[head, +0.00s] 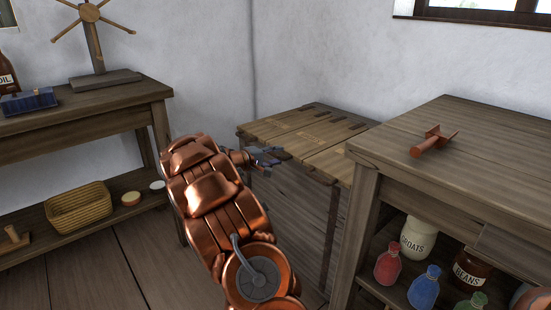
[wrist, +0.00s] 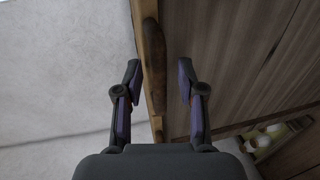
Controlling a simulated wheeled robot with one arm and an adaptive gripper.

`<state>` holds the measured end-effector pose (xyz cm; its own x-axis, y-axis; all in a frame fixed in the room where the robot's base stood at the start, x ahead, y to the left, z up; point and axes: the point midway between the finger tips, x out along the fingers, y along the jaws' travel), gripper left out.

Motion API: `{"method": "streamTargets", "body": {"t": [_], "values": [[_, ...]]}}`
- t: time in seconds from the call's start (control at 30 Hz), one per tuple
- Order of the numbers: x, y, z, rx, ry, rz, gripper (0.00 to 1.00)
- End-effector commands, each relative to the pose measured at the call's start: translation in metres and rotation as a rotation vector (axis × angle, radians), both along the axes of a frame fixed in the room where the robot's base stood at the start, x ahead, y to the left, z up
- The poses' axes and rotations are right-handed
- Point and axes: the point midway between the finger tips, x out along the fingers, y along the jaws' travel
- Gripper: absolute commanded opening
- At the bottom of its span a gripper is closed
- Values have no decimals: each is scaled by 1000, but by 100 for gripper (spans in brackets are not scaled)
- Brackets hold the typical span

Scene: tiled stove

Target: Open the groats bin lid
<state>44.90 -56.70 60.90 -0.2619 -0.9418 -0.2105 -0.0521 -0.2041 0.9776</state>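A wooden bin chest (head: 290,205) stands in the corner, with flat plank lids side by side on top, all lying closed. The left lid (head: 300,130) and the right lid (head: 338,160) carry faint labels too small to read, so I cannot tell which is the groats lid. My gripper (head: 268,157) is at the chest's front top edge. In the wrist view my gripper (wrist: 158,82) is open, its fingers on either side of a light wooden edge (wrist: 158,100) with a dark brown grip (wrist: 153,55). Nothing is visibly clamped.
A wooden table (head: 470,150) with a small reddish wooden object (head: 433,140) stands close on the right; its shelf holds a groats jar (head: 418,238), a beans jar (head: 472,270) and coloured bottles. A left bench (head: 80,115) has a basket (head: 78,207) below. Floor between is clear.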

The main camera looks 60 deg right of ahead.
Motion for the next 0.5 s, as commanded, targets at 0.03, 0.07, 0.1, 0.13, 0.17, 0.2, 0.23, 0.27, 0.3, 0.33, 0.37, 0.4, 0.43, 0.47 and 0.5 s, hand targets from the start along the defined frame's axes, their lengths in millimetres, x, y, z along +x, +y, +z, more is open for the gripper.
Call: {"method": "streamTargets", "body": {"t": [0.03,0.07,0.1,0.13,0.17,0.2,0.23,0.27,0.3,0.33,0.37,0.4,0.43,0.47,0.5], "values": [[0,-1,0,0,0,0,39],[0,-1,0,0,0,0,39],[0,-1,0,0,0,0,39],[0,-1,0,0,0,0,39],[0,-1,0,0,0,0,39],[0,-1,0,0,-1,0,39],[0,-1,0,0,-1,0,39],[0,-1,0,0,-1,0,39],[0,-1,0,0,-1,0,35],[0,-1,0,0,-1,0,32],[0,-1,0,0,-1,0,29],[0,-1,0,0,-1,0,25],[0,-1,0,0,-1,0,21],[0,-1,0,0,-1,0,18],[0,-1,0,0,-1,0,14]]}}
